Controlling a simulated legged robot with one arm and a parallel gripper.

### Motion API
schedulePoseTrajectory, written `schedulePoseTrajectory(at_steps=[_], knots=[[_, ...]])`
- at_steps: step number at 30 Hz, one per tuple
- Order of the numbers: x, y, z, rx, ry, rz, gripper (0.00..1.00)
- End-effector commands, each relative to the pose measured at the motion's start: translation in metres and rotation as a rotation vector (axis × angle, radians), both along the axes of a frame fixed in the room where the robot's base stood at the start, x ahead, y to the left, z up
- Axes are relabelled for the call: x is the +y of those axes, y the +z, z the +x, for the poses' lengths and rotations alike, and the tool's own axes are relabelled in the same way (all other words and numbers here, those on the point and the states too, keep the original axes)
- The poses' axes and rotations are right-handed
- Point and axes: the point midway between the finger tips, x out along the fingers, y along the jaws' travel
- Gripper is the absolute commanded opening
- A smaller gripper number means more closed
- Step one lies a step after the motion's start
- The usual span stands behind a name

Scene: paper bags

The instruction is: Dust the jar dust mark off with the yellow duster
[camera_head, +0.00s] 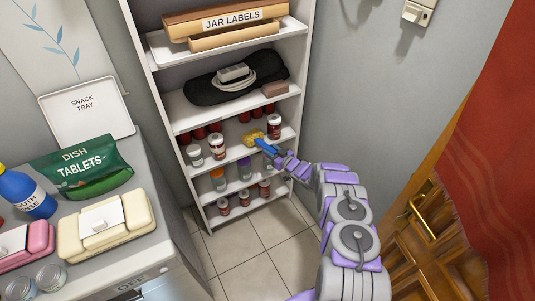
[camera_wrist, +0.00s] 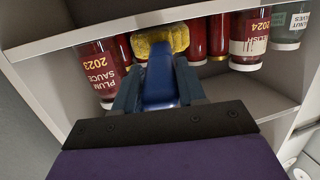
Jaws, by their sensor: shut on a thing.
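The yellow duster (camera_head: 254,137) has a yellow head and a blue handle (camera_head: 267,148). My gripper (camera_head: 279,157) is shut on that handle, at a middle shelf of the rack. In the wrist view the handle (camera_wrist: 160,80) lies between my fingers (camera_wrist: 158,96), and the yellow head (camera_wrist: 160,41) is among the jars. That view shows labels upside down: a plum sauce jar (camera_wrist: 100,75) marked 2023 and a red jar (camera_wrist: 249,40) marked 2024. The head view shows labelled jars left (camera_head: 217,148) and right (camera_head: 274,128) of the duster. I cannot make out a dust mark.
The white shelf rack (camera_head: 141,75) has close shelves and side walls, with several more jars (camera_head: 218,180) below. A black bag (camera_head: 205,90) lies above. A counter (camera_head: 160,215) with packages stands left; a wooden door (camera_head: 440,240) is right. The tiled floor (camera_head: 245,250) before the rack is clear.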

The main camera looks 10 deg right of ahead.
Motion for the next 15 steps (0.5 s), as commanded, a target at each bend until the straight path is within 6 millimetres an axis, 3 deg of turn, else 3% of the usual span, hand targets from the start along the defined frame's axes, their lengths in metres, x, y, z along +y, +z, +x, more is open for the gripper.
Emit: schedulePoseTrajectory(at_steps=[15], knots=[[-0.0038, 0.0039, 0.0018, -0.003, 0.000, -0.001, 0.00]])
